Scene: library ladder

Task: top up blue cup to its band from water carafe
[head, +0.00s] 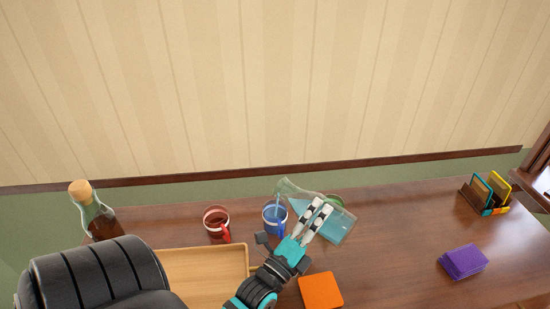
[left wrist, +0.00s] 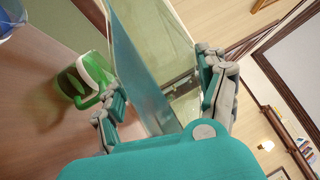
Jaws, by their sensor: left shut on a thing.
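The water carafe (head: 338,226) is clear with blue water inside, and it is tilted with its mouth to the left over the blue cup (head: 275,217). A thin pale-blue stream seems to run from its lip down into the cup. The cup stands upright; its band and exact water level are too small to read. My left gripper (head: 319,209) is shut on the carafe, to the right of the cup. In the left wrist view the carafe (left wrist: 143,65) is between the fingers (left wrist: 165,95), and a bluish rim, likely the blue cup (left wrist: 10,22), shows in the corner. My right gripper is not in view.
A red cup (head: 216,223) stands left of the blue one. A green cup (left wrist: 86,80) is behind the carafe. A corked bottle (head: 97,215), wooden tray (head: 205,292), orange square (head: 320,291), purple stack (head: 463,262) and card holder (head: 486,196) surround them. The table's right-middle is clear.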

